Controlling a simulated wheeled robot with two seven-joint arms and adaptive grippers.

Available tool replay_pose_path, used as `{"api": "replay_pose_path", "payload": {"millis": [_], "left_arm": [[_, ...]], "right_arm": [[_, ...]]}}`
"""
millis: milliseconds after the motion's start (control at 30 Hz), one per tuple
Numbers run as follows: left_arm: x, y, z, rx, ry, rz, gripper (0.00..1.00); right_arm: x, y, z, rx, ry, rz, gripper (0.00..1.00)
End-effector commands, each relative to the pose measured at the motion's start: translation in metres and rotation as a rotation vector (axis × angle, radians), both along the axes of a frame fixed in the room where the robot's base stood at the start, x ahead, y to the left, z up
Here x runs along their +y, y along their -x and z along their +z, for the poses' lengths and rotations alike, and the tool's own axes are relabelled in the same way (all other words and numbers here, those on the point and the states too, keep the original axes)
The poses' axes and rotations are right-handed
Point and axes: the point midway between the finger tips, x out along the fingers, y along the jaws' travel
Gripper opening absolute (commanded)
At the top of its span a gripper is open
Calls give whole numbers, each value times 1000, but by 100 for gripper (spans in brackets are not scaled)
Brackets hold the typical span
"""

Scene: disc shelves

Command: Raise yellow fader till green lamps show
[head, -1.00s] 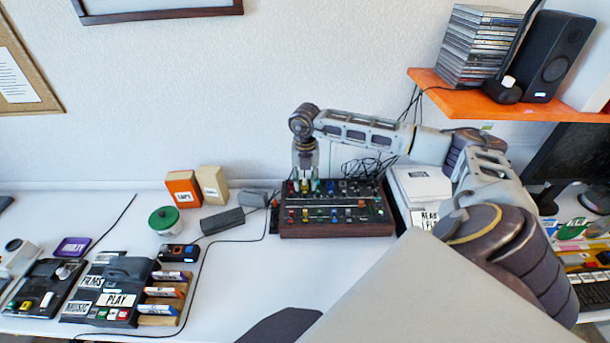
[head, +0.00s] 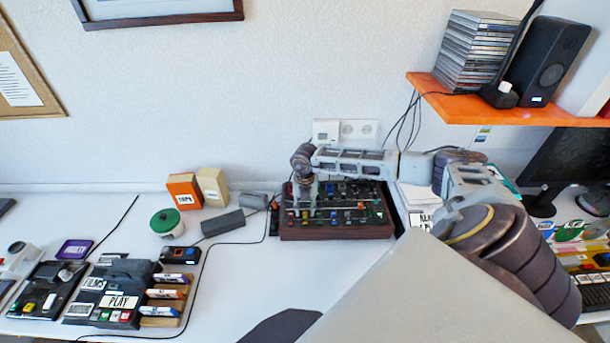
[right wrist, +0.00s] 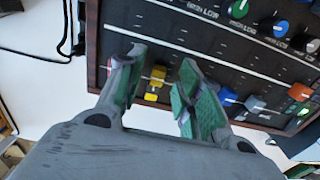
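The mixer panel (head: 355,232), dark with a brown wooden frame, lies on the desk and carries rows of coloured knobs and faders. In the right wrist view, the yellow fader (right wrist: 155,82) stands between the two spread fingers of my right gripper (right wrist: 158,88), with a gap visible on each side. The gripper is open, low over the panel's left part. In the head view, the gripper and wrist cover part of that area. My left gripper is not in view.
Blue, grey and orange fader caps (right wrist: 255,103) stand to the right of the gripper in the wrist view. White boxes (head: 415,195) sit right of the panel. A grey block (head: 222,222) and cables lie to its left. The desk in front is clear.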

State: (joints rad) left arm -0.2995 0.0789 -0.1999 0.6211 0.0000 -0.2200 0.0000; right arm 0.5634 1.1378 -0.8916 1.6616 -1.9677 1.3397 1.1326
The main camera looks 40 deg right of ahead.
Motion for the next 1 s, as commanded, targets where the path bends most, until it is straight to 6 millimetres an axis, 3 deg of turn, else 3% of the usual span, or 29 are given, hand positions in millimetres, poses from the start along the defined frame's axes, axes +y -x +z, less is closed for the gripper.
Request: {"api": "replay_pose_path", "payload": {"millis": [200, 533, 800, 1000], "left_arm": [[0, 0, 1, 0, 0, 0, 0], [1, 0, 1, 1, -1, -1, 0], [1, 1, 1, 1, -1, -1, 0], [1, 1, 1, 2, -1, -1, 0]], "right_arm": [[0, 0, -14, 1, 1, 1, 36], [0, 0, -16, 1, 1, 1, 36], [0, 0, -16, 1, 1, 1, 2], [0, 0, -16, 1, 1, 1, 0]]}}
